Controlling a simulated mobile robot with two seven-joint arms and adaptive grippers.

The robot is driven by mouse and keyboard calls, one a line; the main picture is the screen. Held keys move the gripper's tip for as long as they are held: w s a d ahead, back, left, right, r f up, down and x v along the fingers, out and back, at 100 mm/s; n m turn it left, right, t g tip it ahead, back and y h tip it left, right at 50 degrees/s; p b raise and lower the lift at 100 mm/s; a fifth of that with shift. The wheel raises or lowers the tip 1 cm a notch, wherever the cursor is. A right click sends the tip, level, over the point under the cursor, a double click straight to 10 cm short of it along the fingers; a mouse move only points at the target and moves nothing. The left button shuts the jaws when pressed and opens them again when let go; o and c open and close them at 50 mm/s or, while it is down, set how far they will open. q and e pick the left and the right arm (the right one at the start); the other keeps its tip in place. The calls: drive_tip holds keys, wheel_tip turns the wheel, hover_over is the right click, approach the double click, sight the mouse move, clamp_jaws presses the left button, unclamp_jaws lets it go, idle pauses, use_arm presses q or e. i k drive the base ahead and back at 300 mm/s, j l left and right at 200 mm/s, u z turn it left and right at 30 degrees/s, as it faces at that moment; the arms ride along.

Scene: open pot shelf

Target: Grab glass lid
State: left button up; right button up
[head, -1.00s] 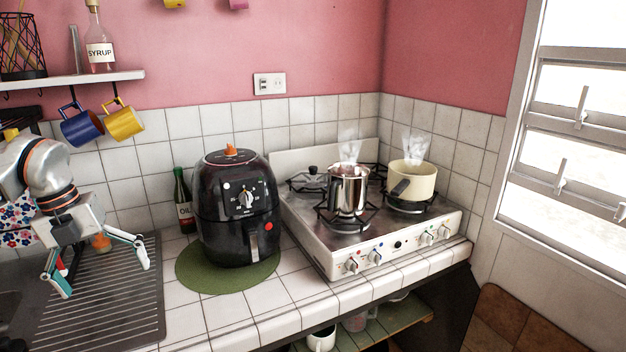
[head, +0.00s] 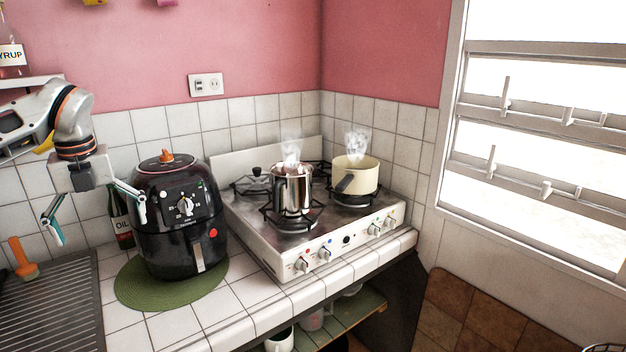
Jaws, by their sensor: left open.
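A dark round knob (head: 257,171) stands up at the back left burner of the stove. It looks like the handle of the glass lid, whose clear disc (head: 254,184) is hard to make out against the black grate. My left gripper (head: 100,231) is open and empty, with its fingers pointing down. It is at the left of the head view, beside the black air fryer, well to the left of the lid. One finger overlaps the fryer's left edge in the picture; I cannot tell if they touch. My right gripper is not in view.
The air fryer (head: 180,225) on a green mat (head: 135,293) stands between my left gripper and the stove (head: 262,240). A steaming steel pot (head: 292,190) and a cream saucepan (head: 357,176) are on burners near the lid. An oil bottle (head: 120,222) stands behind the gripper.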

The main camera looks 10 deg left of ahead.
sight(257, 179)
drive_tip(key=z, duration=0.45)
drive_tip(key=i+z, duration=0.15)
drive_tip(key=z, duration=0.25)
drive_tip(key=j+z, duration=0.1)
drive_tip(key=z, duration=0.35)
drive_tip(key=i+j+u, duration=0.2)
drive_tip(key=i+j, duration=0.45)
drive_tip(key=i+j+u, duration=0.2)
drive_tip(key=j+u, duration=0.25)
drive_tip(key=l, duration=0.1)
